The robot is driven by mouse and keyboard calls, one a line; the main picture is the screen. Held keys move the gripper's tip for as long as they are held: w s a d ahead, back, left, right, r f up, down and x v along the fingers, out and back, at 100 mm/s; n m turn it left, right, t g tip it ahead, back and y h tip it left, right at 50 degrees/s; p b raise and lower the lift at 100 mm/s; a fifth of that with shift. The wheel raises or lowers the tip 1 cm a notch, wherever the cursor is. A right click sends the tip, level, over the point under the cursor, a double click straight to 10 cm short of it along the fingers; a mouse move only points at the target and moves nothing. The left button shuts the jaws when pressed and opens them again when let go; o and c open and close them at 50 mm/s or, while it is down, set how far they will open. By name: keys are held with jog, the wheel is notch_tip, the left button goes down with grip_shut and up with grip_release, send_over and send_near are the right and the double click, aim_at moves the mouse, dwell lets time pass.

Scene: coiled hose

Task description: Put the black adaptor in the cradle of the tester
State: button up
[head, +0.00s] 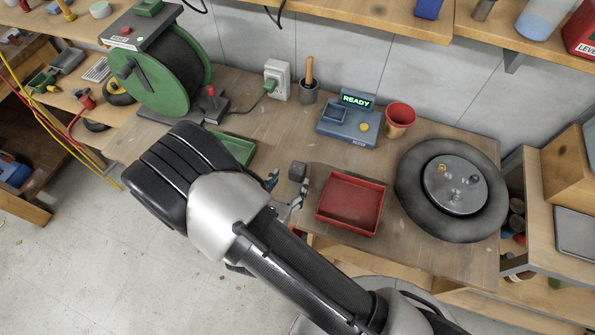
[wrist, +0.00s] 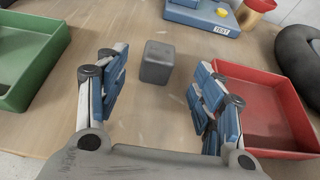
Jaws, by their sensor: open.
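The black adaptor, a small dark grey cube (head: 297,171), rests on the wooden bench. In the wrist view the cube (wrist: 158,62) lies just ahead of the gap between my fingers, with space on both sides. My gripper (head: 286,188) is open and empty, low over the bench on the near side of the cube. Its blue-padded fingers (wrist: 157,85) are spread wide. The tester (head: 350,129) is a blue-grey box at the back of the bench, with a green READY display and a yellow button. Its square cradle (head: 336,113) at the left looks empty.
A red tray (head: 350,203) lies close to the right of my gripper, a green tray (head: 236,148) to the left. A red-brown cup (head: 400,118) stands right of the tester. Bench between cube and tester is clear.

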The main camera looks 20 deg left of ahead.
aim_at(296, 170)
jog(key=x, duration=0.6)
jog(key=shift+w+b, duration=0.3)
jog(key=shift+b, duration=0.05)
jog(key=shift+c, duration=0.6)
jog(key=c, duration=1.1)
